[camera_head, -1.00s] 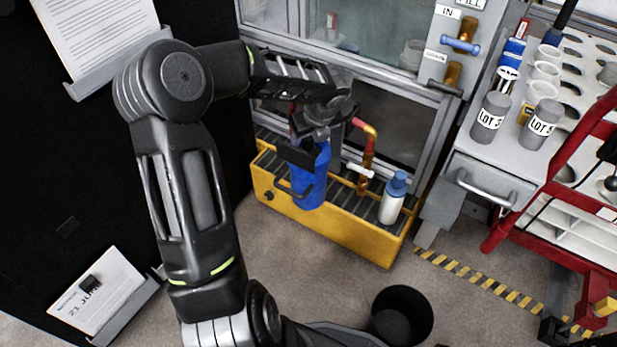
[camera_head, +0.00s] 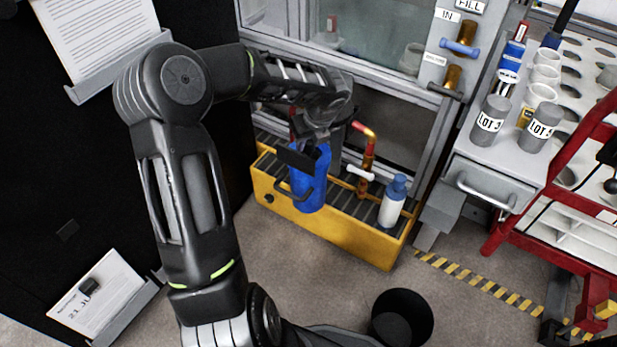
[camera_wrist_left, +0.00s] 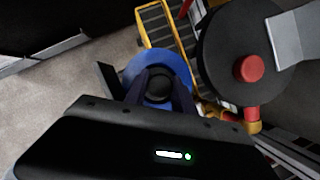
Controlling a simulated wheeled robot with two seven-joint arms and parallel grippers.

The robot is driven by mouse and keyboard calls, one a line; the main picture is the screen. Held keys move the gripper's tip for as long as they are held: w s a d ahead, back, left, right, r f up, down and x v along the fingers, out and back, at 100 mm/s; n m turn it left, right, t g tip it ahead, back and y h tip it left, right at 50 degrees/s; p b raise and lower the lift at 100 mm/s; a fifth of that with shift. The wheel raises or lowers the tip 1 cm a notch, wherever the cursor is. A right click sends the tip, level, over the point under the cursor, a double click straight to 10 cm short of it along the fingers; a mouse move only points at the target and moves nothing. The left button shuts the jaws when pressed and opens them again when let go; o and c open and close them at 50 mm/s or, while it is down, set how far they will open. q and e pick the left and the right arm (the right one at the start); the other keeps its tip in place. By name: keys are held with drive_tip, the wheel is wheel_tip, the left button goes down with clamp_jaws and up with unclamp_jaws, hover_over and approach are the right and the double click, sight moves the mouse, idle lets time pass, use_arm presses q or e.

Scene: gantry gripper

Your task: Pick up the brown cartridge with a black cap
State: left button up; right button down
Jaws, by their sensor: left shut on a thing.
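I cannot make out a brown cartridge with a black cap in either view. My left gripper (camera_head: 311,152) is over a blue container (camera_head: 310,185) with a side handle, which stands at the yellow-edged grated tray. In the left wrist view the gripper's fingers (camera_wrist_left: 157,88) close around the black top of the blue container (camera_wrist_left: 130,72). The gripper is shut on that top. A small amber-brown piece (camera_head: 525,114) shows partly hidden behind the grey LOT cartridges at the right; I cannot tell what it is. My right gripper is not in view.
The yellow tray (camera_head: 340,238) also holds a white bottle with a blue cap (camera_head: 392,203), beside a copper-coloured tap pipe (camera_head: 367,150). Grey LOT cartridges (camera_head: 489,120) stand on the bench at right, near a red frame (camera_head: 535,185). A black bin (camera_head: 402,315) stands on the floor.

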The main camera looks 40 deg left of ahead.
use_arm(q)
clamp_jaws()
idle(0.8)
